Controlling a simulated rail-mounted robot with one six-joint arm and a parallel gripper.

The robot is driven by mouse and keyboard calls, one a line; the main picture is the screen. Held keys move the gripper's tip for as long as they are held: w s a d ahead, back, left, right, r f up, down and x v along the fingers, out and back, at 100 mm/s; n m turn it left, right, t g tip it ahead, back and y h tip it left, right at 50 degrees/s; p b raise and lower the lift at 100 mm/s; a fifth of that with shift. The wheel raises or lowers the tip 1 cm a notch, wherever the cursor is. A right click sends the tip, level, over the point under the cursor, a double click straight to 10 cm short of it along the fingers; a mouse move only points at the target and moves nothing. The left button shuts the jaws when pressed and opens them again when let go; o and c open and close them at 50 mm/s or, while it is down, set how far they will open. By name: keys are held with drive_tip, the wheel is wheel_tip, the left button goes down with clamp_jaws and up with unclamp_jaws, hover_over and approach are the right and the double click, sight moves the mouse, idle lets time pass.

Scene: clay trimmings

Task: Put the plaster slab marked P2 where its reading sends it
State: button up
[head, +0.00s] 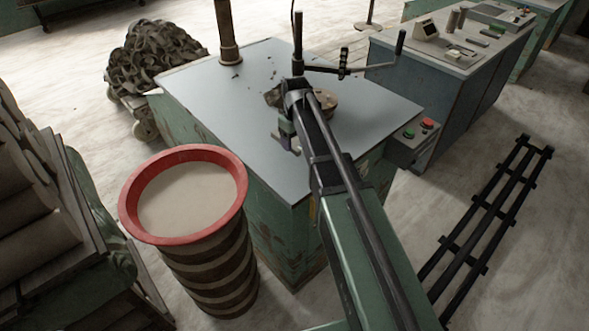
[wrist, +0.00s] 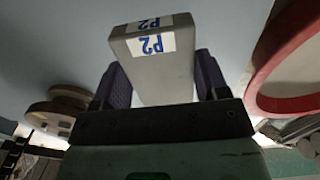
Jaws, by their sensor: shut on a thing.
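The plaster slab marked P2 (wrist: 152,62) is a pale grey block with white labels and blue lettering on two faces. My gripper (wrist: 163,80) is shut on it, with a purple finger at each side. In the head view my gripper (head: 288,146) is over the grey-topped green table (head: 220,85), near its front edge. The slab is mostly hidden or too small to make out there. I cannot tell how high it is held. No reading shows on the visible slab faces.
A red-rimmed drum (head: 240,205) of pale material stands left of the table. A brown round piece (head: 323,104) and dark crumbs lie on the table, with a crank behind. A button box (head: 412,140) hangs on the right. A bench (head: 440,58) with instruments stands beyond.

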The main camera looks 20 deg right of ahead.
sight(296, 159)
wheel_tip(296, 159, down, 6)
drive_tip(key=b, duration=0.4)
drive_tip(key=shift+r, duration=0.4)
drive_tip(key=shift+f, duration=0.2)
drive_tip(key=o, duration=1.1)
drive_tip(key=shift+r, duration=0.1)
wheel_tip(296, 159, up, 12)
drive_tip(key=p, duration=1.2)
drive_tip(key=shift+r, duration=0.25)
drive_tip(key=s+a+m, duration=0.1)
drive_tip(key=s, duration=0.6)
drive_tip(key=s+a+m, duration=0.1)
drive_tip(key=s+m, duration=0.1)
drive_tip(key=s, duration=0.6)
drive_tip(key=s+a+m, duration=0.2)
drive_tip(key=s, duration=0.6)
drive_tip(key=shift+a+f, duration=0.1)
drive_tip(key=shift+f, duration=0.05)
